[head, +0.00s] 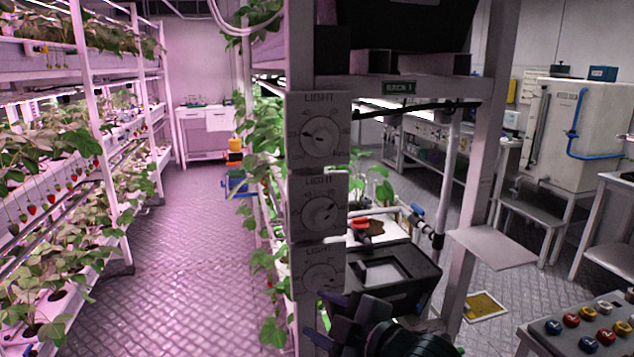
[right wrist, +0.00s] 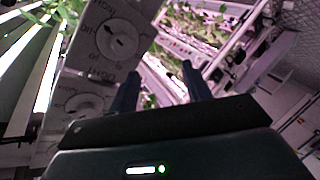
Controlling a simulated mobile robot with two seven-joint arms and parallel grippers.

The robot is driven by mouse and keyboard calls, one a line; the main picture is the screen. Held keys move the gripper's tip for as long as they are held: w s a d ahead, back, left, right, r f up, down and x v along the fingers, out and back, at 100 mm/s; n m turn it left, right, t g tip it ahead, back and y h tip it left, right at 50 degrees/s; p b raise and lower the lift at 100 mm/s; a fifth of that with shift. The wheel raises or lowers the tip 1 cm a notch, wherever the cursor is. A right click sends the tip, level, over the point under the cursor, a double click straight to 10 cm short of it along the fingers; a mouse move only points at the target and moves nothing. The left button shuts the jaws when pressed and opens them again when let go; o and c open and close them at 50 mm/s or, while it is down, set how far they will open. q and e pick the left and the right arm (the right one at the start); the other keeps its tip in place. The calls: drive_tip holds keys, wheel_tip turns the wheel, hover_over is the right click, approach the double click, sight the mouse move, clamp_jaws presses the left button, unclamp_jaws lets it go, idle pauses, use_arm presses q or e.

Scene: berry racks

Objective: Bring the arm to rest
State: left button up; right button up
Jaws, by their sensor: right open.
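My right gripper (head: 330,325) is at the bottom centre of the head view, in front of the lowest light dial panel (head: 320,275) on the rack post. It is dark, and its wrist runs off the bottom edge. In the right wrist view the two fingers of my right gripper (right wrist: 160,82) stand well apart, with nothing between them. A light dial (right wrist: 117,40) shows up and left of the fingers there, apart from them. My left arm and gripper are in neither view.
More light dials, upper (head: 320,138) and middle (head: 318,207), sit above on the same post. A black box (head: 420,270) stands just behind the gripper. A button panel (head: 590,328) is at the lower right. The aisle floor (head: 185,250) on the left is clear.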

drive_tip(key=s+d+f+m+h, duration=0.2)
drive_tip(key=s+d+f+m, duration=0.2)
drive_tip(key=s+f, duration=0.3)
drive_tip(key=s+d+f+m+h, duration=0.2)
drive_tip(key=s+d+f+m, duration=0.3)
drive_tip(key=f, duration=0.6)
drive_tip(key=s+d+f+m+g+h, duration=0.1)
drive_tip(key=s+d+f+m+h, duration=0.1)
drive_tip(key=s+d+f+m, duration=0.3)
drive_tip(key=s+f+m, duration=0.1)
drive_tip(key=s+f, duration=0.2)
drive_tip(key=f, duration=0.2)
drive_tip(key=shift+s+h, duration=0.35)
drive_tip(key=shift+h, duration=0.05)
